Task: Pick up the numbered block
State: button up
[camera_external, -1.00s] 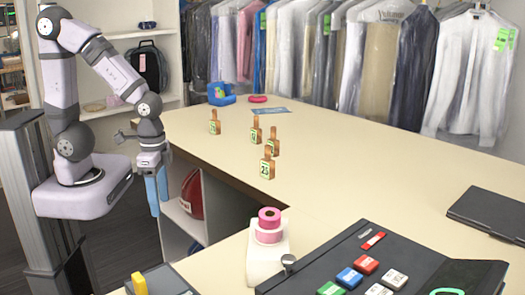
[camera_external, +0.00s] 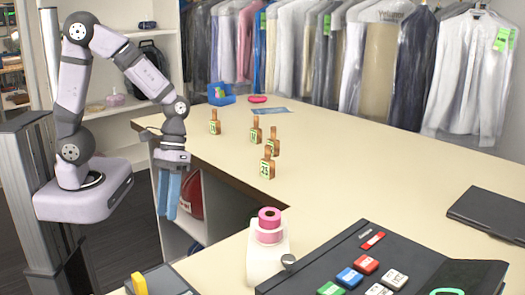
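Several small wooden blocks with upright handles and green number labels stand on the cream counter (camera_external: 370,160). The nearest block (camera_external: 267,168) seems to read 23. Another block (camera_external: 273,147) stands just behind it and is partly covered by it. A third block (camera_external: 256,134) stands a little left, and one more block (camera_external: 214,126) stands farther left, near the counter's left edge. My gripper (camera_external: 169,208) points down with two blue fingers, which look apart with nothing between them. It hangs left of the blocks, beyond the counter's edge, with its tips below the counter top.
Pink tape rolls (camera_external: 269,228) sit on a white stand in front. A black case (camera_external: 440,275) with coloured tags lies at front right, and a dark folder (camera_external: 490,210) at right. A blue holder (camera_external: 220,95) stands at the back. Garments hang behind. The counter's middle right is clear.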

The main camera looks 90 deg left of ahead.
jog(key=w+n+t+h, duration=0.2)
jog(key=w+n+h, duration=0.2)
jog(key=w+n, duration=0.25)
notch_tip(320, 180, up, 8)
jog(key=r+n+t+y+b, duration=0.1)
jog(key=n+t+y+b, duration=0.15)
jog(key=n+t, duration=1.4)
send_over(263, 159)
jog(key=s, duration=0.2)
jog(key=shift+w+d+f+n+y+p, duration=0.1)
jog(key=shift+w+f+n+y, duration=0.2)
jog(key=shift+f, duration=0.25)
jog(key=shift+w+f+n+y+p, duration=0.15)
jog(key=shift+w+f+n+y, duration=0.1)
jog(key=shift+w+f, duration=0.25)
jog(key=shift+w+d+f+n+y+p, duration=0.1)
jog(key=shift+w+f+n+y, duration=0.15)
jog(key=shift+f, duration=0.35)
jog(key=shift+f+p+x, duration=0.25)
jog(key=shift+p+x, duration=0.45)
jog(key=shift+x, duration=0.65)
jog(key=shift+f+p+x, duration=0.25)
jog(key=shift+p+x, duration=0.4)
jog(key=shift+x, duration=0.65)
grip_shut()
